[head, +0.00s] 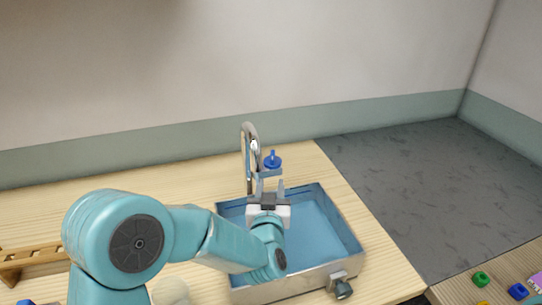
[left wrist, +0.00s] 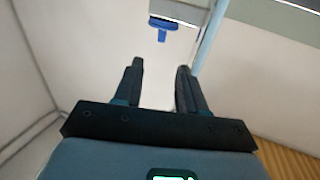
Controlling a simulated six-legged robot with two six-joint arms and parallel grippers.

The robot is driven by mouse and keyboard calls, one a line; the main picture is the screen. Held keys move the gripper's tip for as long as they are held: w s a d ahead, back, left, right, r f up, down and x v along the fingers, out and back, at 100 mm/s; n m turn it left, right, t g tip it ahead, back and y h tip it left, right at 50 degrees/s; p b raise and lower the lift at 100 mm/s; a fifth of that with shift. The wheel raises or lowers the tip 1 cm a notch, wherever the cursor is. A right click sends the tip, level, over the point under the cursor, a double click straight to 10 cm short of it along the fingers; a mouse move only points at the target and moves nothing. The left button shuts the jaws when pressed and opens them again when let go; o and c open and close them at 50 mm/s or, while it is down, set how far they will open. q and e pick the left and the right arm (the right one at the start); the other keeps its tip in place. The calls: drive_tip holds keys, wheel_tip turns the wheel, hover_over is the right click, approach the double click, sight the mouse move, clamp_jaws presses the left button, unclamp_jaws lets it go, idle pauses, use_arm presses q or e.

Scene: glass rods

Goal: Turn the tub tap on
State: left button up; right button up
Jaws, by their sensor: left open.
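The tap is a curved metal spout (head: 248,140) rising behind the tub, with a blue handle (head: 272,159) on its right side. The tub (head: 340,225) is a metal basin with a blue inside. My left gripper (head: 268,183) is open and empty over the back of the tub, just short of the blue handle and apart from it. In the left wrist view the blue handle (left wrist: 160,30) is beyond the fingertips of my left gripper (left wrist: 159,64), roughly between them. My right gripper is in neither view.
A wooden rack (head: 35,256) stands at the left on the wooden table (head: 170,172). A round pale object (head: 170,290) is partly hidden by my arm. A grey fitting (head: 342,288) sticks out at the tub's front. Coloured blocks (head: 481,279) lie on another surface at the right.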

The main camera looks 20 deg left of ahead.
sight(272, 160)
use_arm(q)
drive_tip(key=p+x, duration=0.3)
drive_tip(key=x, duration=1.1)
drive_tip(key=shift+a+r+p, duration=0.1)
drive_tip(key=shift+p, duration=0.3)
drive_tip(key=shift+w, duration=0.3)
clamp_jaws()
